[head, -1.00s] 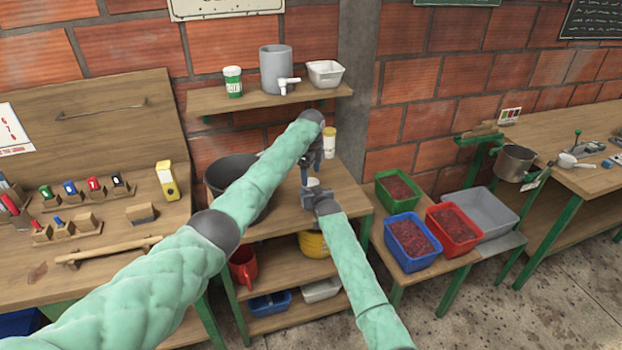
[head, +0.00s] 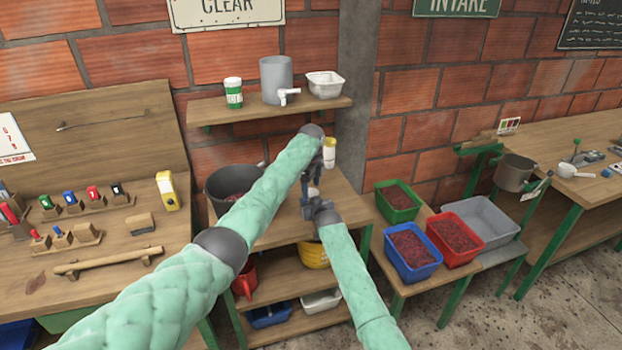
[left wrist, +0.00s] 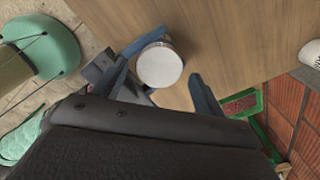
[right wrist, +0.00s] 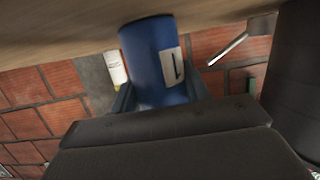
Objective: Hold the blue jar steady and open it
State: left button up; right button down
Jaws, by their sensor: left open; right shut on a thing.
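The blue jar (right wrist: 155,60) with a white label stands on the wooden bench top. In the right wrist view my right gripper (right wrist: 158,95) has one finger on each side of it and is shut on its body. Its round whitish lid (left wrist: 159,65) shows from above in the left wrist view. My left gripper (left wrist: 168,78) is open above the jar, with the lid between its spread fingers. In the head view my left gripper (head: 314,178) and right gripper (head: 316,208) hide most of the jar.
A dark pot (head: 228,180) stands left of the jar, and a small white bottle with a yellow cap (head: 329,155) stands behind. A shelf (head: 210,112) with containers hangs above. Green, blue and red crates sit to the right. Bare bench top surrounds the jar closely.

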pick_arm(q)
jog(key=shift+f, duration=1)
jog(key=c, duration=1)
jog(key=o, duration=1.1)
jog(key=shift+c, duration=0.2)
jog(key=shift+r, duration=0.15)
jog(key=shift+r, duration=2.15)
pick_arm(e)
jog(key=c, duration=0.6)
grip_release()
